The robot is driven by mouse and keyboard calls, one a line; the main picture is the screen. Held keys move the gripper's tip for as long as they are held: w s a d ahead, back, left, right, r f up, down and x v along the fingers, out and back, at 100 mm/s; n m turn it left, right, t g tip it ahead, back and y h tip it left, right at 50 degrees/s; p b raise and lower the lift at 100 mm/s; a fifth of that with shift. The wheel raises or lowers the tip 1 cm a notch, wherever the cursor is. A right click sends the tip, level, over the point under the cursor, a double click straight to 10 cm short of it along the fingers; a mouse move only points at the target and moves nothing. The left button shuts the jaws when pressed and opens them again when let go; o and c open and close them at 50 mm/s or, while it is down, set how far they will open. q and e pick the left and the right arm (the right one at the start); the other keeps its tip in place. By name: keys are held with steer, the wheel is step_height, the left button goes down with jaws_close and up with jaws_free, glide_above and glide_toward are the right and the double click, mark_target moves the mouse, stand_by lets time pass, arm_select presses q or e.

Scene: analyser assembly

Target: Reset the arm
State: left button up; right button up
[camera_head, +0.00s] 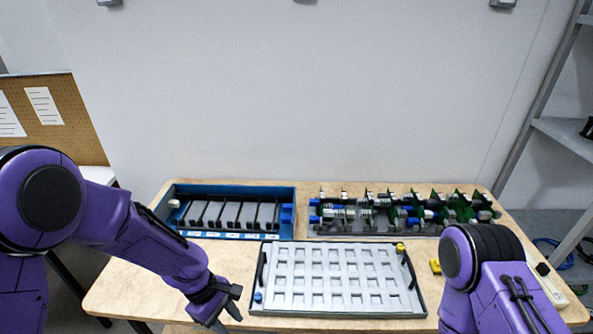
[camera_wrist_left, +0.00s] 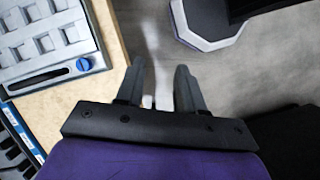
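My left arm comes in from the left in the head view. Its gripper (camera_head: 231,302) hangs at the table's front edge, to the left of the grey tray. In the left wrist view the left gripper's two fingers (camera_wrist_left: 160,85) stand apart with nothing between them, over the gap beyond the table edge. My right arm (camera_head: 490,285) shows at the lower right with its upper links only. My right gripper is hidden from both views.
The wooden table (camera_head: 140,270) carries a grey grid tray (camera_head: 335,311) with a blue knob and a yellow knob. Behind it are a blue-framed rack (camera_head: 240,187) and a crowded rack of green boards (camera_head: 400,215). A small yellow piece (camera_head: 435,267) lies right of the tray.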

arm_select(q)
steer(key=w+a+f+m+t+y, duration=0.1)
steer(key=w+a+f+t+y, duration=0.15)
steer(key=w+a+t, duration=0.2)
steer(key=s+a+f+m+t+y+b, duration=0.25)
steer(key=s+a+f+y+b, duration=0.2)
steer(key=a+f, duration=0.4)
steer(key=s+f+m+g+b, duration=0.1)
steer(key=s+f+b, duration=0.2)
steer(key=s+f, duration=0.4)
steer(key=s+a+f+m+g+b, duration=0.1)
steer(key=s+f+b, duration=0.2)
steer(key=s, duration=1)
step_height(320, 180, down, 4)
steer(key=shift+a+r, duration=0.1)
steer(key=shift+a, duration=0.1)
arm_select(e)
step_height(320, 180, down, 11)
steer(key=shift+w, duration=0.2)
arm_select(q)
steer(key=shift+b, duration=0.3)
arm_select(e)
steer(key=shift+c, duration=0.2)
